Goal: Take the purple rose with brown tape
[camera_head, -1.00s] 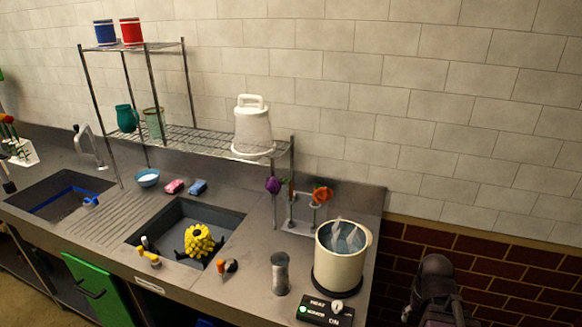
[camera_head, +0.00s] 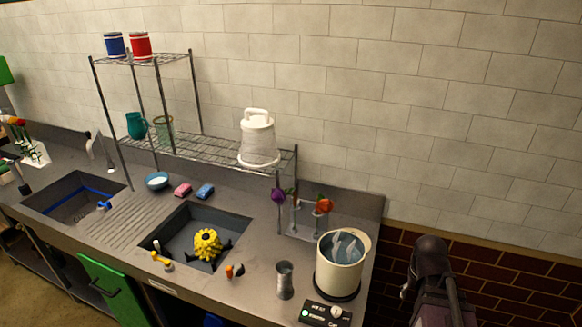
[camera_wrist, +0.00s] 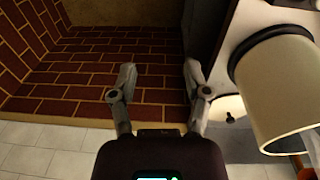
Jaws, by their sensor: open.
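A purple rose (camera_head: 278,196) stands in a small metal rack (camera_head: 305,230) at the back right of the counter, in the head view. An orange-red rose (camera_head: 323,206) stands to its right in the same rack. Brown tape on the stems is too small to make out. My gripper (camera_wrist: 158,78) is open and empty in the wrist view, with a brick wall and floor beyond its fingers. In the head view my arm is at the lower right, off the counter's right end, and the fingers do not show clearly.
A cream pot (camera_head: 340,265) of water stands in front of the rack, on the arm's side; it also shows in the wrist view (camera_wrist: 280,95). A metal cup (camera_head: 285,280), a control box (camera_head: 325,314) and a sink (camera_head: 185,250) with a yellow object lie nearby. A wire shelf (camera_head: 200,150) overhangs the back.

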